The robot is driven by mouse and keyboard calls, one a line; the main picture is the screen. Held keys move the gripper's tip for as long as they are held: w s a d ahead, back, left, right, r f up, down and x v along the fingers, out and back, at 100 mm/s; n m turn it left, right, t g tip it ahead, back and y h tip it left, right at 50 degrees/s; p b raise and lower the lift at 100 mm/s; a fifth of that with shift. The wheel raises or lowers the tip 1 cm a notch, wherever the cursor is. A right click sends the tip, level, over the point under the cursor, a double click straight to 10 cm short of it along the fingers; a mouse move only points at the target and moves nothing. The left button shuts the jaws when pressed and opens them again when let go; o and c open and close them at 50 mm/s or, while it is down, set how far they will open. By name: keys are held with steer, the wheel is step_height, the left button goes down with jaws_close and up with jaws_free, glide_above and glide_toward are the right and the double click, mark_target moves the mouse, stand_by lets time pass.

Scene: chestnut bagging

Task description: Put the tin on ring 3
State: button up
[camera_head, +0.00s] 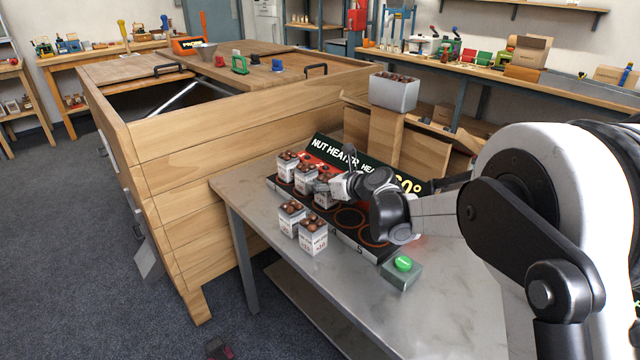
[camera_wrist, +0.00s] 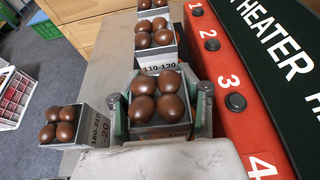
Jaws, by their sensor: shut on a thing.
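My gripper (camera_wrist: 160,112) is shut on a grey open tin (camera_wrist: 165,132) of chestnuts, with a finger on either side. In the head view this tin (camera_head: 325,203) is over the heater's row of rings, third from the far left end. In the wrist view it is beside the red panel's number 3 (camera_wrist: 229,83). It hides the ring under it, and I cannot tell whether it rests on it. Two more tins (camera_head: 287,171) (camera_head: 305,187) stand in line beyond it on the heater (camera_head: 345,240). Bare rings (camera_head: 351,218) show on the near side.
Two filled tins (camera_head: 291,226) (camera_head: 313,245) stand on the metal table (camera_head: 300,300) in front of the heater. A green button box (camera_head: 402,275) stands at its near end. A grey chestnut bin (camera_head: 394,95) sits on a wooden post behind. A large wooden cabinet (camera_head: 180,180) borders the left.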

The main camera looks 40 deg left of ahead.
steer(key=shift+f, duration=0.15)
steer(key=o, duration=1.2)
steer(key=shift+o, duration=0.2)
steer(key=shift+d+r, duration=0.2)
steer(key=shift+r, duration=0.1)
steer(key=p+v, duration=0.2)
steer(key=v, duration=0.9)
steer(key=shift+d, duration=0.25)
steer(key=shift+r, duration=0.15)
